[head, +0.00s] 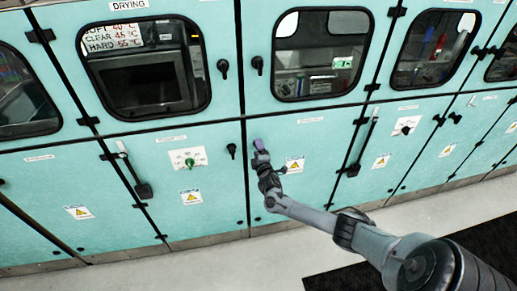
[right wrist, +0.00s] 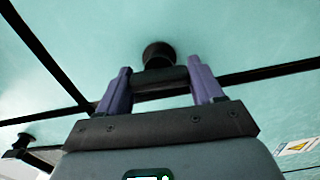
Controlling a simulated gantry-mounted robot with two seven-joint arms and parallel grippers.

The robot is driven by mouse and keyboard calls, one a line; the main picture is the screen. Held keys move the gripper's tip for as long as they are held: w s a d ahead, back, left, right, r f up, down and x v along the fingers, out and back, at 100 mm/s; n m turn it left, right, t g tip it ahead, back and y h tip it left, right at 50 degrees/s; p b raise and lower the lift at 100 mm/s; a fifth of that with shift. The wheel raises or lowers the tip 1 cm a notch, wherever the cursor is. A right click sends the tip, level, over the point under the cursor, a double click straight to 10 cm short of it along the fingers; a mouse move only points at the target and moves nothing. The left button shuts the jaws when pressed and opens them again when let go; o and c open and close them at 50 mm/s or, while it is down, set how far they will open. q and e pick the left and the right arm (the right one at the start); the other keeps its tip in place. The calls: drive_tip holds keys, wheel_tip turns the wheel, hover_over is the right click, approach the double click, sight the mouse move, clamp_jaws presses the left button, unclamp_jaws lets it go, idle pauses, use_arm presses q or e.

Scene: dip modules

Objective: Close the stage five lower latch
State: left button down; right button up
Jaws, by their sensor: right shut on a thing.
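A black latch (right wrist: 158,54) with a round base stands out from a teal lower cabinet door in the right wrist view. Its dark handle bar lies crosswise between the purple fingers of my right gripper (right wrist: 161,85), which is shut on it. In the head view my right gripper (head: 261,150) is at the upper left corner of the lower door (head: 325,150), right of the vertical seam; it hides the latch there. I cannot read the stage label. My left gripper is not in view.
Another black latch (head: 231,151) sits just left of the seam, on the neighbouring lower door with a green knob (head: 190,162). Two more latches (head: 223,68) and (head: 257,64) are on the upper windowed doors. The grey floor (head: 290,258) in front is clear beside a dark mat (head: 340,280).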

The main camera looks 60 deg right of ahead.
drive_tip(key=shift+n, duration=0.5)
drive_tip(key=o, duration=1)
drive_tip(key=shift+c, duration=0.2)
drive_tip(key=p+v, duration=0.2)
drive_tip(key=v, duration=0.8)
drive_tip(key=shift+s+a+p, duration=0.25)
drive_tip(key=shift+s+p, duration=0.05)
drive_tip(key=shift+p, duration=0.1)
